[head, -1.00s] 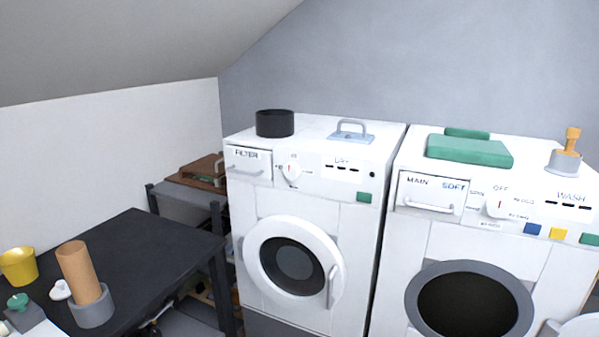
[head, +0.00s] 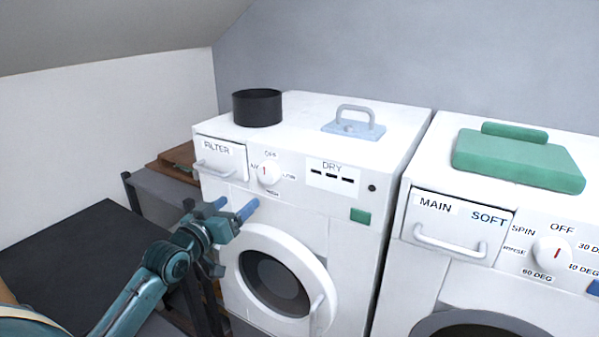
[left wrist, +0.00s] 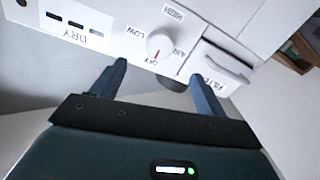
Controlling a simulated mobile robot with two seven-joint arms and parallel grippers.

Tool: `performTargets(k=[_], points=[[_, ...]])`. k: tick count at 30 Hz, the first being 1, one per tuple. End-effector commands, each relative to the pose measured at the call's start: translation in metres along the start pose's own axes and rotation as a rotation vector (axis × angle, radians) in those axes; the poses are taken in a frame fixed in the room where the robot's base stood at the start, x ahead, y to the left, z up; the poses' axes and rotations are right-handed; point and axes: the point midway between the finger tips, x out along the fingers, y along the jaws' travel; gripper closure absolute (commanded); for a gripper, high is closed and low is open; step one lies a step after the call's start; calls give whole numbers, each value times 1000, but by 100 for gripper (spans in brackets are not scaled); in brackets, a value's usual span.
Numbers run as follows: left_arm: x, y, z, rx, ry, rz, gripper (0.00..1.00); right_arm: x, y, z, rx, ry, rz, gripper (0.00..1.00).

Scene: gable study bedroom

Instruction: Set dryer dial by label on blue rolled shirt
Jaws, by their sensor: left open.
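The dryer (head: 310,215) stands left of the washer. Its white round dial (head: 268,173) has a red mark pointing up at OFF, with AIR at left, LOW at right and HIGH below. In the left wrist view the dial (left wrist: 160,46) appears upside down, its red mark toward OFF. My left gripper (head: 234,206) is open and empty, in front of the dryer, below and left of the dial. In the left wrist view its blue fingers (left wrist: 158,75) stand apart, with the dial beyond them, not touched. No blue rolled shirt shows. My right gripper is not in view.
The filter drawer handle (head: 213,168) juts out left of the dial. A black pot (head: 257,108) and a pale blue plate with a handle (head: 352,126) are on the dryer. Green folded cloth (head: 520,160) lies on the washer (head: 425,180). A dark table (head: 75,245) is at left.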

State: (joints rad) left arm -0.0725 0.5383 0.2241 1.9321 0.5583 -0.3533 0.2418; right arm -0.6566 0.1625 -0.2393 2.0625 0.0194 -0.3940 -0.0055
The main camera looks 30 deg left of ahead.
Motion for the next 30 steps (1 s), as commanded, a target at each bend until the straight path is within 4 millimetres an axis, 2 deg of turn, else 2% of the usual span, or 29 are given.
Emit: performTargets(k=[5, 13, 21, 30], points=[[14, -1, -4, -5, 6, -1, 26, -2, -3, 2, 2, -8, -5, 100], [66, -1, -5, -4, 6, -1, 26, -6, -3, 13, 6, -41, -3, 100], [114, -1, -4, -2, 5, -1, 26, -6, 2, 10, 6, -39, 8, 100], [131, -1, -2, -1, 4, -1, 26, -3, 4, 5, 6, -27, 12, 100]])
